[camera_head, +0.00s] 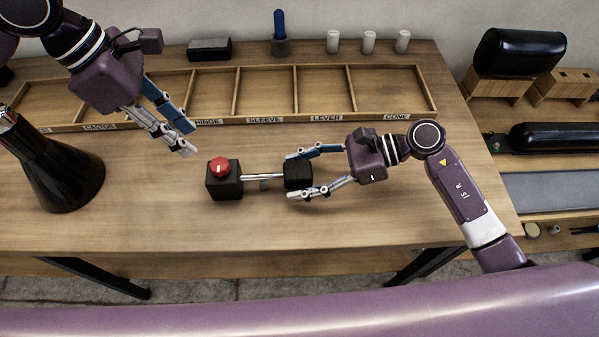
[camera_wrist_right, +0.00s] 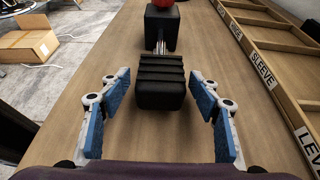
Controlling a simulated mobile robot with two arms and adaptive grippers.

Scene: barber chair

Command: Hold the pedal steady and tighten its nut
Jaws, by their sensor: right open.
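The pedal (camera_head: 298,176) is a black ribbed block on a metal rod. The rod runs left to a black block topped by a red round knob (camera_head: 220,168), which looks like the nut. My right gripper (camera_head: 303,173) is open, with one finger on each side of the pedal. In the right wrist view the pedal (camera_wrist_right: 160,82) lies between the blue finger pads, with a gap on both sides. My left gripper (camera_head: 184,139) hangs above the table, up and left of the red knob, and holds nothing visible. Its fingers appear slightly apart.
A wooden compartment tray (camera_head: 265,119) with labels such as HINGE, SLEEVE, LEVER and CONE lies along the back. A dark cone-shaped object (camera_head: 62,170) stands at the left. White cups (camera_head: 368,42) and a black box (camera_head: 209,49) stand behind. The table front is clear.

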